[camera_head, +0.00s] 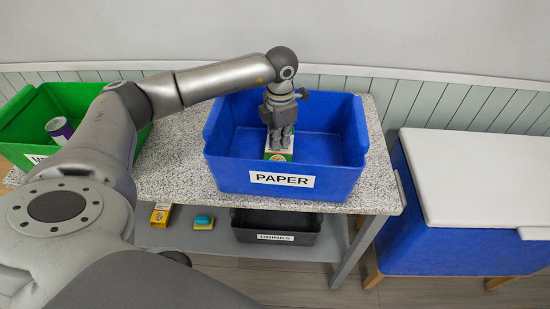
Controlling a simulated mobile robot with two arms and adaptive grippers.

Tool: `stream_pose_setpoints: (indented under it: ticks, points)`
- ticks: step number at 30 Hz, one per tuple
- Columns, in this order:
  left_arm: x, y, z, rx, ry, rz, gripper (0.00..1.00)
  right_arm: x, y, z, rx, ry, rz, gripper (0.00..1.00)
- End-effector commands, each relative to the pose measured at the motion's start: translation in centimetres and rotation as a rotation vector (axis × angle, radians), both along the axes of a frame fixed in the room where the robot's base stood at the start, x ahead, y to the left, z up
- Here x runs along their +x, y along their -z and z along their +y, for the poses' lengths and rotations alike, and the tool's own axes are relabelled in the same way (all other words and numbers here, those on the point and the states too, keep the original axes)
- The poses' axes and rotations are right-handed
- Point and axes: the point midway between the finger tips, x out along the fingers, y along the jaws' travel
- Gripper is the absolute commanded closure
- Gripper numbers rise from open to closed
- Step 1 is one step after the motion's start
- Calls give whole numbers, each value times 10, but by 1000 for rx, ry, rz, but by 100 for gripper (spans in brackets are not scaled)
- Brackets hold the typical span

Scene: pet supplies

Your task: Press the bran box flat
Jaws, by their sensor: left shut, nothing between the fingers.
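A small green and white box (278,155), which seems to be the bran box, is inside the blue bin labelled PAPER (228,172). Its print is too small to read. My left gripper (280,143) points straight down into the bin, right over the box, and is shut with nothing in it. Its fingertips are at the box's top and seem to touch it, and they hide part of it. I cannot tell how flat the box is. My right gripper is not in view.
The speckled table (180,160) holds the blue bin and a green bin (20,118) with a purple and white can (59,129). A yellow box (160,215), a teal and yellow item (203,222) and a black DRINKS bin (290,250) are below. A blue, white-lidded chest (450,247) stands right.

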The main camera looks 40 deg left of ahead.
Motion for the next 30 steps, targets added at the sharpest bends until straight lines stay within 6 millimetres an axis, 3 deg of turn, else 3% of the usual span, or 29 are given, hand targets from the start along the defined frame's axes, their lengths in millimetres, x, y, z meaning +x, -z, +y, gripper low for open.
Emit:
stream_pose_setpoints:
  ticks: [30]
  points:
    - [5, 28, -10, 4, -1, 5, 100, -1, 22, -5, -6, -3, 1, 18]
